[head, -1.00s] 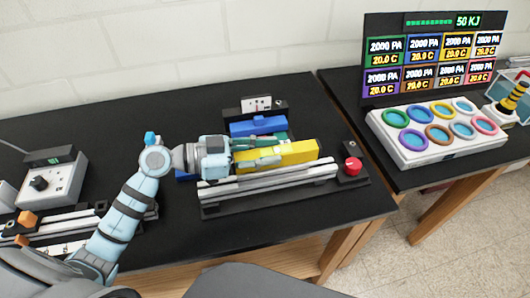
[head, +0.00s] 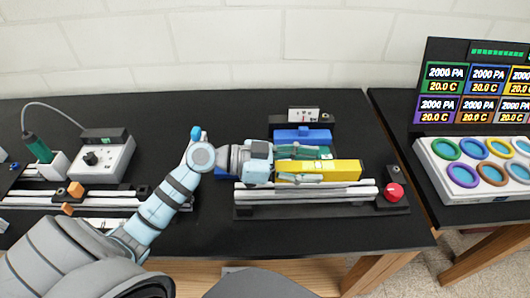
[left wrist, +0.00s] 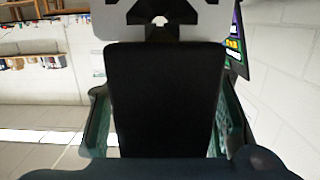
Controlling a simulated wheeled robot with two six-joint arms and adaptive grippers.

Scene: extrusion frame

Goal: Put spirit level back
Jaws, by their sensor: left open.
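A long yellow block (head: 335,171), likely the spirit level, lies along the back of the light rail fixture (head: 300,194) on the black table. My left gripper (head: 305,166) comes in from the left. Its fingers are apart and overlap the block's left part in the picture; one shows along the back edge, the other across the front. I cannot tell whether they touch it. In the left wrist view the two teal fingers (left wrist: 160,125) stand apart with a black surface between them. My right gripper is not in view.
Behind the block are a blue block (head: 302,135) and a small white-faced gauge (head: 303,114). A red knob (head: 393,192) sits at the fixture's right end. A grey control box (head: 100,160) stands left. A panel of coloured rings (head: 478,165) is on the right table.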

